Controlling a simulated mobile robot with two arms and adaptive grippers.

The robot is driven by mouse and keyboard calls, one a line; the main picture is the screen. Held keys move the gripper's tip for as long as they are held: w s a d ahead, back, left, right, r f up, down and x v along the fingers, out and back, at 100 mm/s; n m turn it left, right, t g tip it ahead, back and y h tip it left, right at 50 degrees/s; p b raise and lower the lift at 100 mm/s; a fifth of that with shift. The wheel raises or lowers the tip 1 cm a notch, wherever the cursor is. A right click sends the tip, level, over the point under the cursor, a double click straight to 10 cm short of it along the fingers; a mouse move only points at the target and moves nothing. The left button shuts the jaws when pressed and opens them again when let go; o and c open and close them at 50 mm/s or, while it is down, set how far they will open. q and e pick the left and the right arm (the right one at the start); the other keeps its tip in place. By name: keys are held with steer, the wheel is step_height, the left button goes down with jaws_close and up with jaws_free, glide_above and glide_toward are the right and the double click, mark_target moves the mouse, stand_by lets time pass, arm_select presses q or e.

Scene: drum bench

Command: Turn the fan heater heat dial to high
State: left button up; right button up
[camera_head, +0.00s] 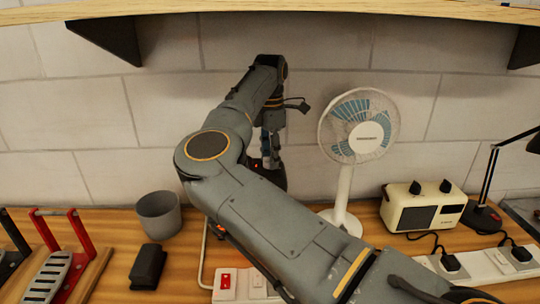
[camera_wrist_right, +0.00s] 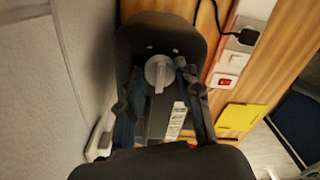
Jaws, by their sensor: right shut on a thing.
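The fan heater (camera_head: 277,178) is a dark upright body on the bench near the wall, mostly hidden behind my right arm in the head view. In the right wrist view, the fan heater (camera_wrist_right: 148,38) has a dark rounded top with a round grey heat dial (camera_wrist_right: 158,72) bearing a raised grip bar. My right gripper (camera_wrist_right: 165,88) has one finger on each side of the dial and is shut on it; the exact contact is hard to see. In the head view my right gripper (camera_head: 270,150) points down over the heater. My left gripper is not in view.
A white desk fan (camera_head: 360,138) stands right of the heater, then a cream radio (camera_head: 425,208) and a black lamp (camera_head: 488,190). A grey cup (camera_head: 160,214) and a black block (camera_head: 148,266) are left. A white power strip (camera_head: 232,288) lies in front. A shelf (camera_head: 300,7) hangs above.

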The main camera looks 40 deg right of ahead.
steer(key=m, duration=0.5)
steer(key=shift+m, duration=0.4)
stand_by(0.4)
steer(key=o, duration=1.2)
steer(key=shift+c, duration=0.2)
step_height(320, 180, up, 8)
steer(key=shift+f, duration=0.35)
